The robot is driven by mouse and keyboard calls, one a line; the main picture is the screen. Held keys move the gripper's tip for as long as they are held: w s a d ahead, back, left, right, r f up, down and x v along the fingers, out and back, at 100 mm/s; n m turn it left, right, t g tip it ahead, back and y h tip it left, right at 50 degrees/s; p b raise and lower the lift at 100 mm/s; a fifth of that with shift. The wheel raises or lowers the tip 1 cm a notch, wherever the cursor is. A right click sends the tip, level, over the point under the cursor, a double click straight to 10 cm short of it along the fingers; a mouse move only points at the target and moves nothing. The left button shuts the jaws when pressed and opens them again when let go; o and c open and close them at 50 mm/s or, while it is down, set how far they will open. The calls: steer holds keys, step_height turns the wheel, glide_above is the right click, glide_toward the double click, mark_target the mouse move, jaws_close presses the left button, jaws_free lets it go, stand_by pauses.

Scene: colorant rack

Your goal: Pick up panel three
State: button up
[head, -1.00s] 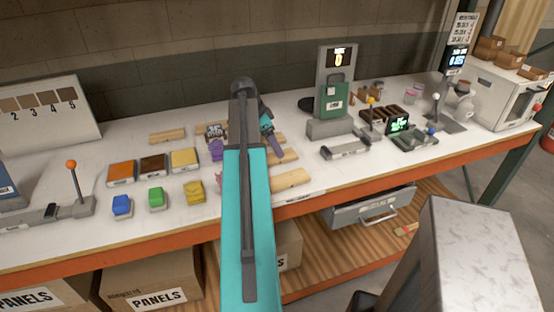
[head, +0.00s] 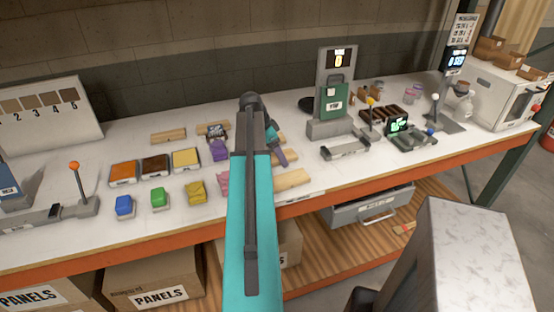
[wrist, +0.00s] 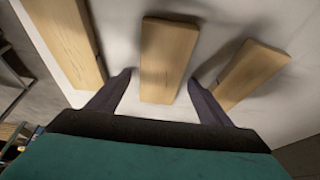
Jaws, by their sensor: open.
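Plain wooden panels lie on the white bench. In the wrist view, one panel (wrist: 167,50) is in the middle, between my gripper's fingers. A second panel (wrist: 68,38) lies to the left and a third (wrist: 250,68) to the right. No number is readable on any of them, so I cannot tell which is panel three. My gripper (wrist: 160,80) is open, one dark finger on each side of the middle panel's near end; contact cannot be told. In the head view, my arm hides part of this area, and a panel (head: 293,180) shows right of it.
More wooden panels (head: 168,136) lie at the back left. Colour pads (head: 155,165) and blue, green and yellow blocks (head: 158,197) stand left of my arm. A grey stand with a green plate (head: 334,101) is to the right. The bench's orange front edge (head: 380,183) runs below.

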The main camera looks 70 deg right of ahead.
stand_by(0.3)
steer(key=c, duration=1.2)
steer(key=shift+r, duration=0.2)
step_height(320, 180, up, 10)
steer(key=b, duration=0.2)
steer(key=shift+f, duration=0.15)
